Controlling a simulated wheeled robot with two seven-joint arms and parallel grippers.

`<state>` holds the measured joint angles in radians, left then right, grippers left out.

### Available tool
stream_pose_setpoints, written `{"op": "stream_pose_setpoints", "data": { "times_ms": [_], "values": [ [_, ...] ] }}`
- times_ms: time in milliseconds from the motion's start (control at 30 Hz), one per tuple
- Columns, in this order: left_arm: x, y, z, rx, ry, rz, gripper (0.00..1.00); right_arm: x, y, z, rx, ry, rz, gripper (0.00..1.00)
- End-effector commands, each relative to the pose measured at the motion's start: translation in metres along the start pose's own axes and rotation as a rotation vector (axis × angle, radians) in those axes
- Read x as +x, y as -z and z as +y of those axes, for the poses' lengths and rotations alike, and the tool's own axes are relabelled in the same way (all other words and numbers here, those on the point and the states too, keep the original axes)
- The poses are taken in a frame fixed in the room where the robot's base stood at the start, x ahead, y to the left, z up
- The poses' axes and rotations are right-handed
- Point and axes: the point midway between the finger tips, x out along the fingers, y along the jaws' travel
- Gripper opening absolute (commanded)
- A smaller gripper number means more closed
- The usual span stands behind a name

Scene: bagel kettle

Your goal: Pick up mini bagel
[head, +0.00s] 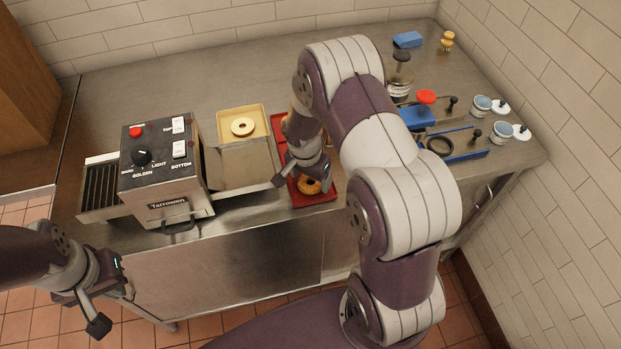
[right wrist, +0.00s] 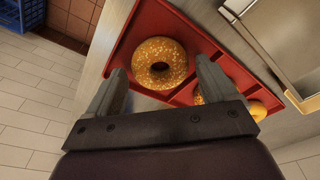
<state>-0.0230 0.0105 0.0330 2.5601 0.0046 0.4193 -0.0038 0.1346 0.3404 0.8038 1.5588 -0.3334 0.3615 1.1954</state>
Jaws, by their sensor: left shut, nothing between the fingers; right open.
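A seeded golden-brown mini bagel (head: 309,186) lies in the front compartment of the red divided tray (head: 322,197). In the right wrist view the bagel (right wrist: 160,64) shows its hole, with the red tray (right wrist: 122,52) around it. My right gripper (head: 302,178) is open above it, and its fingers (right wrist: 163,72) appear on either side of the bagel in the picture. I cannot tell whether they touch it. Another bagel (right wrist: 257,110) shows in a further compartment, partly hidden. My left gripper (head: 99,318) is shut and empty, low in front of the counter at the left.
A toaster (head: 158,165) stands left of the tray. A pale bagel half (head: 242,126) lies on a yellow board (head: 229,117). The back left of the counter is clear.

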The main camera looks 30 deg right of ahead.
Motion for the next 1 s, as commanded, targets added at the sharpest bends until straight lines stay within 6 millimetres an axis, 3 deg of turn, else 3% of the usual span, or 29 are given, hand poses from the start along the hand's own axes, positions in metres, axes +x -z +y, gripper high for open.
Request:
{"op": "stream_pose_setpoints", "data": {
  "times_ms": [267,300,400,433,800,1000],
  "values": [
    [-0.001,0.000,0.000,-0.001,0.000,-0.001,0.00,0.011,0.000,0.000,-0.001,0.000,0.000,0.85],
    [-0.001,0.000,0.000,-0.001,0.000,-0.001,0.00,0.011,0.000,0.000,-0.001,0.000,0.000,0.82],
    [-0.001,0.000,0.000,-0.001,0.000,-0.001,0.00,0.011,0.000,0.000,-0.001,0.000,0.000,0.50],
    [-0.001,0.000,0.000,-0.001,0.000,-0.001,0.00,0.011,0.000,0.000,-0.001,0.000,0.000,0.43],
    [0.000,0.000,0.000,-0.001,0.000,-0.001,0.00,0.009,0.000,0.000,-0.001,0.001,0.001,0.43],
    [0.005,-0.001,0.000,-0.001,0.000,-0.001,0.00,-0.009,0.003,-0.001,0.000,0.003,0.002,0.43]
  ]
}}
